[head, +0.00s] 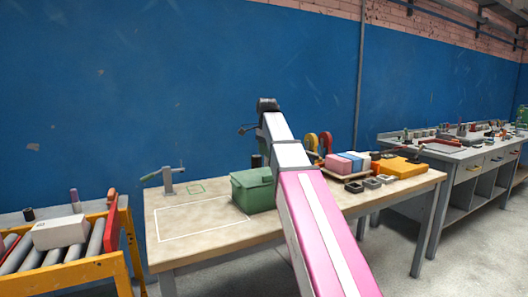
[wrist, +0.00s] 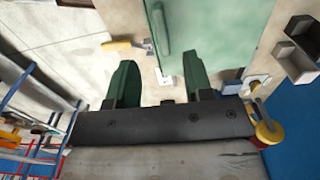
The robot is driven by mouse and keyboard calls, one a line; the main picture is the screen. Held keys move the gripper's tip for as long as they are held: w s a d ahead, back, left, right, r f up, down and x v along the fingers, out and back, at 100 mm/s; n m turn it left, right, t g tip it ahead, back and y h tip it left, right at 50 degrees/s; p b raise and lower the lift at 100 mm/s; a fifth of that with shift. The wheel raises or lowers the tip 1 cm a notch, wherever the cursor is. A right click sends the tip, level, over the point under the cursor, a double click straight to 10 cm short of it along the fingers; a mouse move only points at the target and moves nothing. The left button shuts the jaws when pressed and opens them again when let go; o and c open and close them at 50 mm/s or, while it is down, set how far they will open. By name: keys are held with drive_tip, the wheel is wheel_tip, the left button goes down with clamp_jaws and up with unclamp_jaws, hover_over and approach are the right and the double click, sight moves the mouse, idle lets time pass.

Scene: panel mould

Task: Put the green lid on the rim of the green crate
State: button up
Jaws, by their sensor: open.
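The green crate (head: 254,196) stands on the workbench, left of my arm, in the head view. A green lid (head: 251,177) appears to cover its top; I cannot tell how it sits on the rim. In the wrist view a green panel with a raised bar handle, apparently the lid (wrist: 215,35), fills the upper middle. My gripper (wrist: 161,72) is open, its two green fingers apart with nothing held between them. The panel lies beyond the fingertips, and its handle is ahead of the gap. In the head view my fingers cannot be made out.
The workbench (head: 165,246) has a clear white-outlined area left of the crate. Right of my arm are pink, blue and white blocks (head: 348,162), dark open bins (head: 364,184) and an orange case (head: 398,167). A clamp-like fixture (head: 167,179) stands at the back left.

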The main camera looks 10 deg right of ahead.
sight(267, 176)
wheel_tip(267, 176, down, 11)
drive_tip(key=shift+r, duration=0.1)
idle(0.7)
clamp_jaws()
unclamp_jaws()
wheel_tip(267, 176, up, 11)
drive_tip(key=shift+f, duration=0.1)
idle(0.5)
